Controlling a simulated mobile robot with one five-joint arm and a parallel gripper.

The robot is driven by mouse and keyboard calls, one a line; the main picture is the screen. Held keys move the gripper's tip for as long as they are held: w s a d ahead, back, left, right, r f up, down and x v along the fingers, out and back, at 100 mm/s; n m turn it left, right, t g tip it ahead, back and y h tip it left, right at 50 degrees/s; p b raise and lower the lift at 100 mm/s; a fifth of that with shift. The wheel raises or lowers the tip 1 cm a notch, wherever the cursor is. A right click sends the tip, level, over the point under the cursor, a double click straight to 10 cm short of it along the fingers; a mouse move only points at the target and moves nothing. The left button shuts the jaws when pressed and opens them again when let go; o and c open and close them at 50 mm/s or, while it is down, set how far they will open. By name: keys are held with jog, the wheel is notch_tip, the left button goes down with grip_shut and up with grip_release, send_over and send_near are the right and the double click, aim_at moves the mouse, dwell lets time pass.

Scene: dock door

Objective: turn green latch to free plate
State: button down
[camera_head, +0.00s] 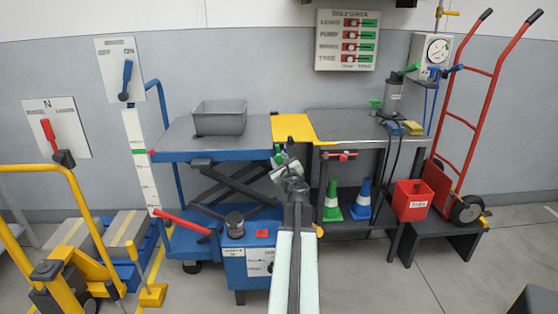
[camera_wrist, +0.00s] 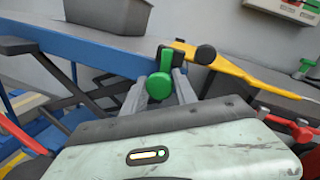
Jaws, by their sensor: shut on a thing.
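The green latch (camera_wrist: 160,84) has a round green head and sits at the edge of the blue lift table. It also shows as a small green patch in the head view (camera_head: 278,153), partly hidden by my arm. My gripper (camera_wrist: 160,92) has a grey finger on each side of the latch and is shut on it. In the head view my gripper (camera_head: 281,162) is just below the table edge. The yellow plate (camera_head: 292,128) bridges the gap between the lift table and the dark bench. In the wrist view the plate (camera_wrist: 250,74) runs off to the right, above the latch.
A grey bin (camera_head: 219,118) stands on the blue lift table (camera_head: 175,136). The dark bench (camera_head: 345,123) is at the right, with a red handle (camera_head: 341,156) on its front. A blue box (camera_head: 250,262) stands beside my arm.

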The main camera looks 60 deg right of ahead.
jog(key=shift+r, duration=0.1)
jog(key=n+p, duration=0.1)
jog(key=n, duration=0.2)
jog(key=shift+w+n+g+p, duration=0.1)
jog(key=shift+n+g+p, duration=0.3)
jog(key=n+g+p, duration=0.1)
jog(key=n, duration=0.3)
jog(key=n+g+p, duration=0.1)
jog(key=n, duration=0.3)
jog(key=shift+a, duration=0.1)
jog(key=n, duration=0.2)
jog(key=n+g, duration=0.1)
jog(key=shift+f+n+p, duration=0.2)
jog(key=shift+n+p, duration=0.1)
jog(key=shift+n, duration=0.1)
jog(key=c, duration=1)
grip_release()
jog(key=shift+h, duration=0.3)
